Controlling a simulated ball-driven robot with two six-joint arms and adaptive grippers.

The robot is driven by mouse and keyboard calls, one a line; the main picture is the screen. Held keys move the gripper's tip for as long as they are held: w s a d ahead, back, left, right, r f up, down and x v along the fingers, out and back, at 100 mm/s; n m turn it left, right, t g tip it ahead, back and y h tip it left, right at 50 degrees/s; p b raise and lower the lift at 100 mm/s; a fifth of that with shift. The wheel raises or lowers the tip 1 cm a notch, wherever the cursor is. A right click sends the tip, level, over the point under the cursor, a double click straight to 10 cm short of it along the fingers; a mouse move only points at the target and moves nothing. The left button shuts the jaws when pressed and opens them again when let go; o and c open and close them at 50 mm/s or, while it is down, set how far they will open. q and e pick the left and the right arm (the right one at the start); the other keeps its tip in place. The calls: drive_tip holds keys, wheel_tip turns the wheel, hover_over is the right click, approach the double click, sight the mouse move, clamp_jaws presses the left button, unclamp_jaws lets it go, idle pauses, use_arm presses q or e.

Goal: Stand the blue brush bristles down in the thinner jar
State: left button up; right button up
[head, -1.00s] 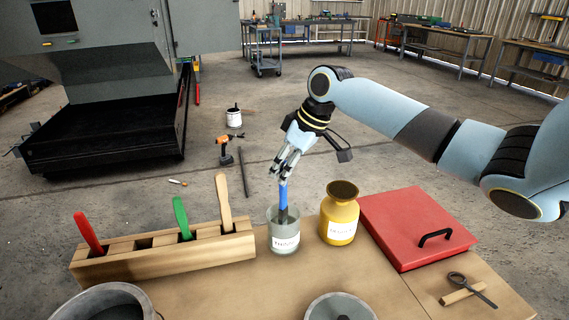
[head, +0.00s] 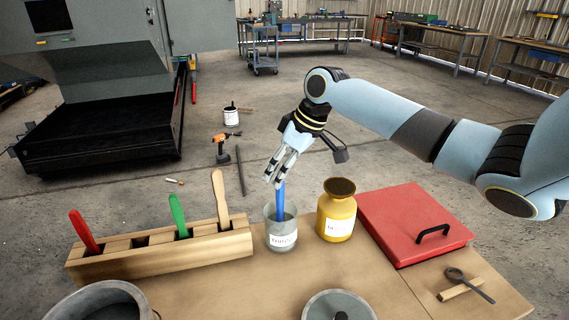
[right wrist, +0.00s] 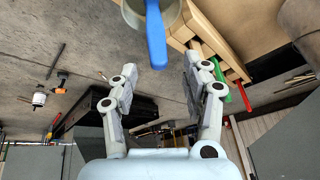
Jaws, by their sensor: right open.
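The blue brush (head: 281,200) stands handle up in the glass thinner jar (head: 281,236), whose label is partly readable. Its lower end is inside the jar, and the bristles cannot be made out. My right gripper (head: 278,180) is just above the top of the handle, with its fingers pointing down. In the right wrist view the gripper (right wrist: 160,78) has its fingers spread apart. The blue handle (right wrist: 155,35) shows between and beyond them, and the jar's rim (right wrist: 130,12) is at the top. My left gripper is not in view.
A wooden rack (head: 160,252) with red, green and tan handles stands left of the jar. A yellow bottle (head: 337,212) is close on its right, then a red case (head: 412,225). A metal pot (head: 100,300) and a round lid (head: 338,306) are at the front.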

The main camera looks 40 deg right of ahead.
drive_tip(key=v, duration=1.2)
drive_tip(key=shift+f, duration=0.1)
idle(0.6)
